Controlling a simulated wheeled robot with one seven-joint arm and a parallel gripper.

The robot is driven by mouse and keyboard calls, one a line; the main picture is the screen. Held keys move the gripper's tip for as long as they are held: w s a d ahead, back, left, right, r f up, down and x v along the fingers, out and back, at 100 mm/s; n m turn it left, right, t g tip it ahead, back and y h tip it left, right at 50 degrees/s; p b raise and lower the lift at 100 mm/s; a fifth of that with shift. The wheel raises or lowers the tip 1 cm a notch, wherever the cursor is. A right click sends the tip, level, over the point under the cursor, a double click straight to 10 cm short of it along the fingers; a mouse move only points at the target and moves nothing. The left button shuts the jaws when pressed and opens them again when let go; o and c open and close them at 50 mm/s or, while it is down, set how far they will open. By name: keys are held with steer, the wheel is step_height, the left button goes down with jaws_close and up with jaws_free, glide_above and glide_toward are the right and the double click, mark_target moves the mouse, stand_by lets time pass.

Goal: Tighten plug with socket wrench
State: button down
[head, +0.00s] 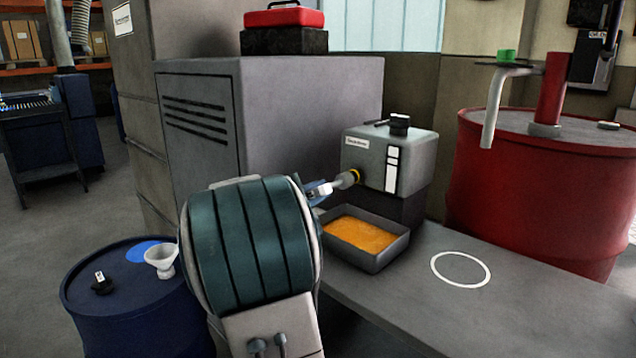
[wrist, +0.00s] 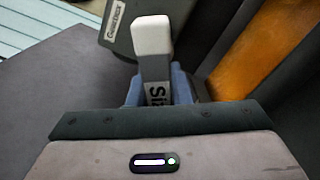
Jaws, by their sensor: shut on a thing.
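My gripper (head: 318,192) is at the left side of the grey gearbox-like housing (head: 416,152), partly hidden behind my arm. Its blue fingers are shut on the socket wrench (head: 344,181), whose grey socket end reaches to the housing's side face. In the wrist view the wrench (wrist: 153,42) stands between the blue fingers (wrist: 157,82), with a white block-like end and a grey lettered part.
A tray of orange fluid (head: 372,262) sits on the bench (head: 425,310) below the housing. A white ring (head: 460,270) marks clear bench to the right. A large grey cabinet (head: 290,110) stands behind. A blue drum (head: 130,315) is left, a red drum (head: 540,190) right.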

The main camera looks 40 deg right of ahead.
steer(key=shift+r+n+p, duration=0.15)
steer(key=shift+n+p, duration=0.9)
steer(key=shift+p, duration=0.35)
steer(key=shift+r+n+p, duration=0.1)
steer(key=shift+n+p, duration=0.95)
steer(key=shift+p, duration=0.3)
steer(key=n+p, duration=0.4)
steer(key=p, duration=0.2)
steer(key=n+p, duration=0.5)
steer(key=p, duration=0.2)
steer(key=shift+w, duration=0.1)
steer(key=n+p, duration=0.4)
steer(key=p, duration=0.2)
steer(key=shift+n+p, duration=0.3)
steer(key=shift+p, duration=0.1)
steer(key=shift+f, duration=0.15)
steer(key=shift+d, duration=0.15)
